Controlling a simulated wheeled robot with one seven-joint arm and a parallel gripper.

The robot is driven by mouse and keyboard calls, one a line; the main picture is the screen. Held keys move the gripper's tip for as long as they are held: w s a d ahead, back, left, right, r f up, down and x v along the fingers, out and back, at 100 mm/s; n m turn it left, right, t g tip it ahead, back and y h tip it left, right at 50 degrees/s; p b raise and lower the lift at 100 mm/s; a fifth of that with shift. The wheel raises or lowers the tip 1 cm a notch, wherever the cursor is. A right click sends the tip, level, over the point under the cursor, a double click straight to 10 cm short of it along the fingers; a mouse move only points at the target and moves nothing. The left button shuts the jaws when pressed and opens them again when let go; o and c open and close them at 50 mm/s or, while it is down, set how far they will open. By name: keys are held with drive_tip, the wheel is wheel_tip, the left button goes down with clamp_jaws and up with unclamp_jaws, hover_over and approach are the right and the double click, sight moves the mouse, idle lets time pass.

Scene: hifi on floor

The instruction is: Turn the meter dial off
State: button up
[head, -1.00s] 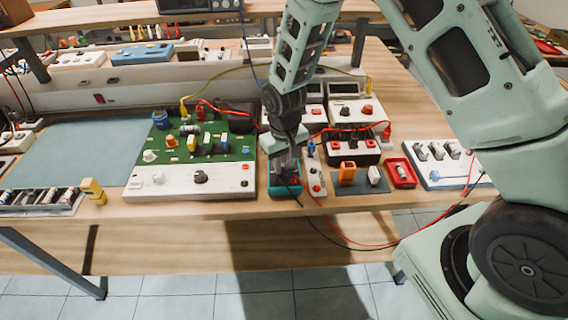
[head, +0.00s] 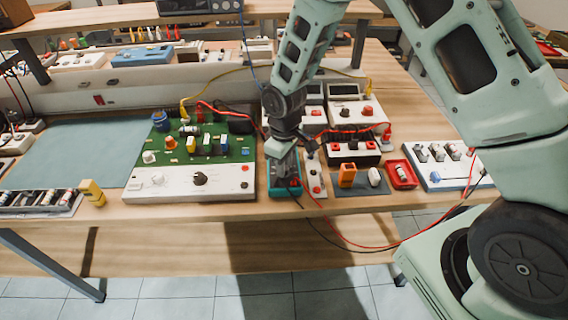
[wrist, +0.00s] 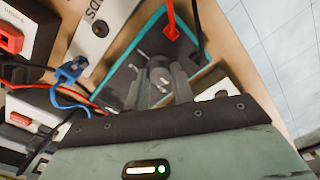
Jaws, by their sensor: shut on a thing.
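The meter (head: 276,190) is a teal-edged box lying near the bench's front edge in the head view. In the wrist view the meter (wrist: 153,42) has a grey face, with a red and a black lead plugged in at one end. Its dial (wrist: 160,75) is a round grey knob, partly hidden between my fingers. My gripper (wrist: 160,88) points down at the meter and is shut on the dial, one finger on each side. In the head view my gripper (head: 291,180) covers part of the meter's face, and the dial cannot be made out there.
A green circuit board (head: 215,150) on a white base stands left of the meter. A narrow white strip (head: 314,180) stands close on its right. An orange block (head: 347,174) and a red tray (head: 402,174) lie farther right. Loose leads hang over the front edge.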

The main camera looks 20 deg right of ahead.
idle(0.3)
drive_tip(key=o, duration=1)
drive_tip(key=shift+r, duration=0.15)
wheel_tip(320, 180, up, 17)
drive_tip(key=b, duration=0.2)
drive_tip(key=shift+r, duration=0.1)
drive_tip(key=s+a+r, duration=0.1)
drive_tip(key=s+a, duration=0.2)
drive_tip(key=s, duration=1)
drive_tip(key=s+a+r, duration=0.1)
drive_tip(key=s+a, duration=0.2)
drive_tip(key=s, duration=1.1)
drive_tip(key=shift+a+y, duration=0.25)
drive_tip(key=shift+y, duration=0.05)
